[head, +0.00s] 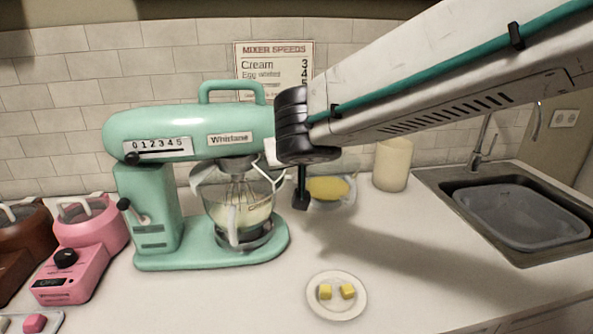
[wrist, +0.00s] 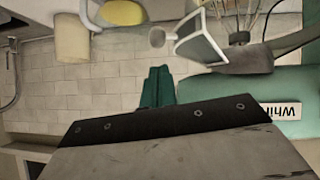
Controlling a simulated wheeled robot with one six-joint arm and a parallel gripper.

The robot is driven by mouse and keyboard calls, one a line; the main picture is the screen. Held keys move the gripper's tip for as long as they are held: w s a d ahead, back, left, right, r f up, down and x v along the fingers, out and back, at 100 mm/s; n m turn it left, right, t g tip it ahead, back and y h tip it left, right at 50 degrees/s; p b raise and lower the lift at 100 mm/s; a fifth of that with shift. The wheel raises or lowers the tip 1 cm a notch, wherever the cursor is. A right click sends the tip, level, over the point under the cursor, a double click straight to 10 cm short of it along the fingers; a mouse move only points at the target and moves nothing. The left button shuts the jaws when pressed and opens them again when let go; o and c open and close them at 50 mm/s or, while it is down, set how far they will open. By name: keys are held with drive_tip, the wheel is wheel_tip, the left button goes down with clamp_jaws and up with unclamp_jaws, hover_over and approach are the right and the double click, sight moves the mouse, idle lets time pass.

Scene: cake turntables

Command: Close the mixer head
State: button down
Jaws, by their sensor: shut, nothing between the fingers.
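The mint-green stand mixer (head: 225,250) stands on the counter left of centre in the head view. Its mixer head (head: 190,120) lies about level over the glass bowl (head: 250,212), and the wire whisk (head: 238,190) reaches down into the bowl. Part of the head and its label show at the right of the wrist view (wrist: 285,122). My gripper (head: 301,202) is shut and empty, pointing down just right of the bowl; its fingers show in the wrist view (wrist: 157,86). The front end of the head is partly hidden behind my wrist.
A bowl with yellow contents (head: 328,190) and a cream canister (head: 391,165) stand behind my gripper. A plate (head: 337,309) with two yellow cubes lies in front. A pink appliance (head: 85,262) is at left, a sink (head: 520,215) at right.

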drive_tip(key=v, duration=1)
drive_tip(key=s+d+f+m+g, duration=0.1)
drive_tip(key=s+d+f+g, duration=0.4)
drive_tip(key=s+d, duration=0.4)
drive_tip(key=s+d+f+g, duration=0.4)
drive_tip(key=s+d+f, duration=0.2)
drive_tip(key=s+d, duration=0.4)
drive_tip(key=d, duration=0.2)
drive_tip(key=shift+s+d+f+m+g, duration=0.15)
drive_tip(key=shift+d+f+m+g, duration=0.15)
drive_tip(key=shift+f+m+g, duration=0.1)
drive_tip(key=shift+a, duration=0.1)
